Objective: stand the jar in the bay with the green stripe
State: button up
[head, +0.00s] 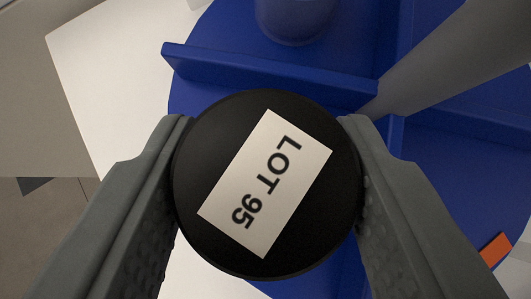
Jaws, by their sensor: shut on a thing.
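My gripper (267,180) is shut on a jar with a round black lid (215,165). A white label on the lid reads "LOT 95". A finger presses on each side of the lid, and the jar's body below is hidden. Under and beyond it is a round blue tray (270,72) split into bays by raised walls. A grey post (440,60) rises from the tray at the right. An orange stripe (495,249) marks a bay at the lower right. No green stripe shows in this view.
A blue round object (293,20) stands in the bay at the top, behind a divider wall. A white surface (115,75) lies to the left of the tray, with grey floor (50,225) beyond its edge. The grey post is close to the right of the held jar.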

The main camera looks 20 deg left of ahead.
jog(key=shift+f, duration=0.15)
jog(key=o, duration=1.1)
jog(key=shift+s+d+r, duration=0.1)
jog(key=shift+s+r, duration=0.1)
jog(key=shift+r, duration=0.1)
jog(key=v, duration=1.1)
jog(key=shift+s+r, duration=0.15)
jog(key=shift+s, duration=0.05)
jog(key=shift+d, duration=0.1)
